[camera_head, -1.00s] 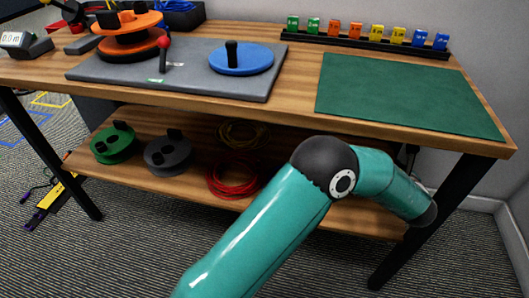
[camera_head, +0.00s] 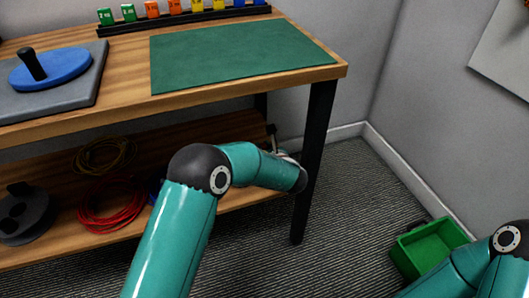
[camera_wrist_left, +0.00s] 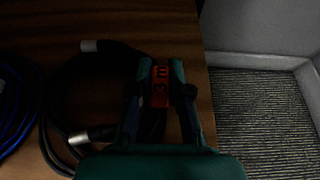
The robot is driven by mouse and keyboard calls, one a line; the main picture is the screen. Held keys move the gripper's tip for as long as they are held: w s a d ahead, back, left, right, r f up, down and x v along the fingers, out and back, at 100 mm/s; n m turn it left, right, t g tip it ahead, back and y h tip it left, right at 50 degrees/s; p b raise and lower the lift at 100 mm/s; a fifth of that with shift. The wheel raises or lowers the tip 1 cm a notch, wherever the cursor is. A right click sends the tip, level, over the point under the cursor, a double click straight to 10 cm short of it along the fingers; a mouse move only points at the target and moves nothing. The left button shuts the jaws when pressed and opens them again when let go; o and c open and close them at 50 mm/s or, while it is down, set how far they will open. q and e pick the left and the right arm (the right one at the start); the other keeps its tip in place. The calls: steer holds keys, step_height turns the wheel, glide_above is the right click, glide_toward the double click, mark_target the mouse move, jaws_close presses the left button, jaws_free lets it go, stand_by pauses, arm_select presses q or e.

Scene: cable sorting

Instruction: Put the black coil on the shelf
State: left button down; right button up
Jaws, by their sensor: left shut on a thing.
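The black coil (camera_wrist_left: 108,132) shows in the left wrist view over dark wood, with two silver-tipped plugs and an orange tag (camera_wrist_left: 160,88) reading "3 m". My left gripper (camera_wrist_left: 160,85) is shut on the coil at the tag. Part of the coil is hidden behind the gripper. I cannot tell whether the coil touches the wood. In the head view the lower wooden shelf (camera_head: 60,180) runs under the table; my left arm reaches to its right end, and the gripper is mostly hidden. My right arm enters at the lower right; its gripper is out of view.
The shelf holds a red coil (camera_head: 112,224), a yellow coil (camera_head: 104,141) and a dark grey spool (camera_head: 35,213). A blue coil (camera_wrist_left: 18,112) lies left of the black one. A black table leg (camera_head: 313,165) stands at the shelf's right end. A green bin (camera_head: 440,240) is on the floor.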

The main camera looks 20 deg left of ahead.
arm_select(q)
steer(key=shift+f, duration=0.1)
steer(key=c, duration=1.1)
jaws_free()
steer(key=p+v, duration=0.4)
steer(key=v, duration=0.7)
steer(key=shift+w, duration=0.1)
steer(key=shift+s+d+r, duration=0.2)
steer(key=shift+s+d, duration=0.1)
steer(key=shift+s, duration=0.1)
